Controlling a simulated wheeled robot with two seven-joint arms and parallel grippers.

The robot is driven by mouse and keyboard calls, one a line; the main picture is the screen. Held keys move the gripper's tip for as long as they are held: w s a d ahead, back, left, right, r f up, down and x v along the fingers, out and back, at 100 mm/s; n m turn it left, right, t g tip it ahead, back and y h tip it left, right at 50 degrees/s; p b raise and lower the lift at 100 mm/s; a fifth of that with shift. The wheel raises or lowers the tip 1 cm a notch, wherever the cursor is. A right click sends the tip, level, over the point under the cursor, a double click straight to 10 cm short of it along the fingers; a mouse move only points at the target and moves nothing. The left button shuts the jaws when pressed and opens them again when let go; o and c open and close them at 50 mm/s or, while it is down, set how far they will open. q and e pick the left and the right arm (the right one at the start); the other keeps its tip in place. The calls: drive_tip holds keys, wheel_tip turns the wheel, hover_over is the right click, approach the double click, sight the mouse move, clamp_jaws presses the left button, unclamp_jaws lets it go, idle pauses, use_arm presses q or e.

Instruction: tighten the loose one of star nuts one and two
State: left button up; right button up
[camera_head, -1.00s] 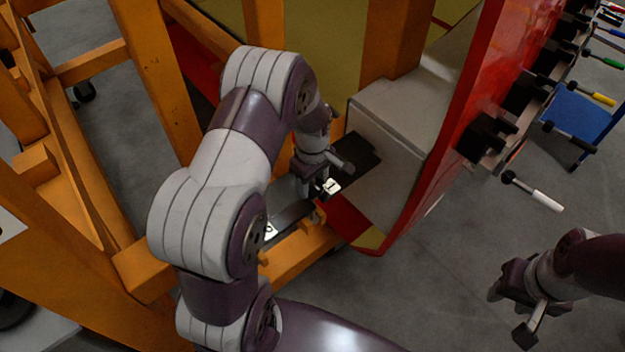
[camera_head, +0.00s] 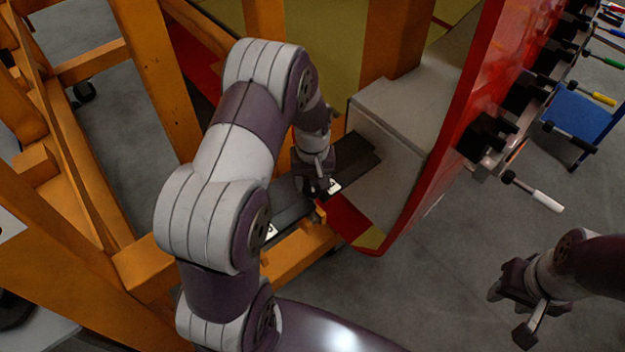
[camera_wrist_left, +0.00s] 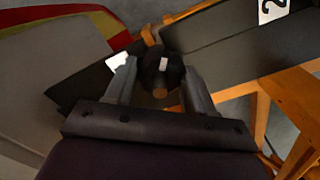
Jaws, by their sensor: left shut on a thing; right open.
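My left gripper (camera_head: 318,188) is over the dark bar (camera_head: 290,208) at the foot of the nosecone. In the left wrist view, the left gripper (camera_wrist_left: 160,88) has its fingers on both sides of a dark star nut (camera_wrist_left: 163,70) and is shut on it. A white label (camera_head: 334,187) lies right beside this nut; its number cannot be read now. A second label (camera_head: 270,231) sits further along the bar and reads 2 in the wrist view (camera_wrist_left: 272,10). The other star nut cannot be made out. My right gripper (camera_head: 530,318) is open and empty, over the floor.
The orange frame (camera_head: 155,80) surrounds my left arm on the left and behind. The red panel (camera_head: 470,110) and grey nosecone block (camera_head: 400,125) stand close right of the left gripper. Tools with coloured handles (camera_head: 545,200) hang at the right. Floor between the arms is clear.

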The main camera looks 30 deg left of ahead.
use_arm(q)
drive_tip(key=m, duration=0.4)
drive_tip(key=shift+m, duration=0.3)
drive_tip(key=shift+r+m, duration=0.1)
drive_tip(key=shift+m, duration=2.1)
drive_tip(key=o, duration=1.1)
drive_tip(key=shift+c, duration=0.2)
wheel_tip(320, 180, up, 12)
drive_tip(key=b, duration=0.3)
drive_tip(key=shift+r, duration=0.35)
